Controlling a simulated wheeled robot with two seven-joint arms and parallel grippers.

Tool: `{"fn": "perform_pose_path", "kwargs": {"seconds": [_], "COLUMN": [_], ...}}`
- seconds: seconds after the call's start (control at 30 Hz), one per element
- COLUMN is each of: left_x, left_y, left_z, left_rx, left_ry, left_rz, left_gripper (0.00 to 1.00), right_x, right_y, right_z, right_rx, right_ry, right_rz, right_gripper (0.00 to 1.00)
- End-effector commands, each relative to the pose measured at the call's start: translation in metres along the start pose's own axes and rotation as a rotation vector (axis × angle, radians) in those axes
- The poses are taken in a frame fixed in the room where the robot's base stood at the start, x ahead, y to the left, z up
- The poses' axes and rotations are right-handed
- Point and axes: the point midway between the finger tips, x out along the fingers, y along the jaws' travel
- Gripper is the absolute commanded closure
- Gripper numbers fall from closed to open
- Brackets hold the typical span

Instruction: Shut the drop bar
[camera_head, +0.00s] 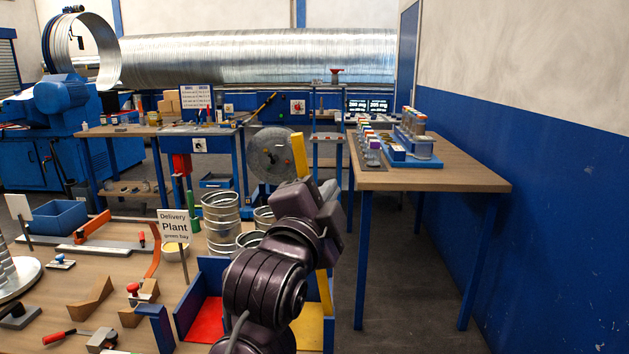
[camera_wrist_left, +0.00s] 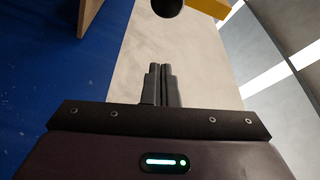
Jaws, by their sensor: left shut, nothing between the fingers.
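A yellow bar (camera_head: 300,155) stands nearly upright behind my left gripper, and I take it for the drop bar. Its middle is hidden by my gripper and arm; a yellow length (camera_head: 324,290) shows below, and I cannot tell whether it is the same piece. In the left wrist view, a yellow piece (camera_wrist_left: 208,7) and a dark round knob (camera_wrist_left: 167,7) show at the top edge, beyond the fingertips. My left gripper (camera_head: 328,188) is shut and empty; its fingers (camera_wrist_left: 160,70) lie together, apart from the knob. My right gripper is not in view.
A blue-walled bin with red (camera_head: 205,320) and yellow floors stands by my left arm, with a delivery sign (camera_head: 174,226) behind it. Metal duct rings (camera_head: 220,222) stand close behind. A wooden table (camera_head: 430,175) is at right, with open floor (camera_head: 400,270) beneath.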

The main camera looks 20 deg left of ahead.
Motion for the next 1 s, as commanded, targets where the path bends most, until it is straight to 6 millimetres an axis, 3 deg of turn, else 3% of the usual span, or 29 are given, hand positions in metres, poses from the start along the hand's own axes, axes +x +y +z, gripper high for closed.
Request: {"fn": "perform_pose_path", "kwargs": {"seconds": [0.1, 0.2, 0.5, 1.0], "left_x": [0.027, 0.049, 0.037, 0.034], "left_y": [-0.002, -0.003, -0.001, 0.000], "left_z": [-0.001, -0.001, 0.031, 0.037], "left_rx": [-0.005, -0.003, 0.000, 0.000], "left_ry": [-0.004, -0.003, -0.002, 0.001], "left_rz": [0.004, 0.002, 0.000, -0.001], "left_gripper": [1.00, 1.00, 1.00, 1.00], "right_x": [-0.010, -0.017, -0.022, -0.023], "right_y": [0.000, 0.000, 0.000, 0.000], "right_z": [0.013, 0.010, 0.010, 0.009], "right_rx": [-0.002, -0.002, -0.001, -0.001], "right_ry": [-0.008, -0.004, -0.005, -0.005], "right_rz": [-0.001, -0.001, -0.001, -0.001], "right_gripper": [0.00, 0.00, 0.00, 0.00]}}
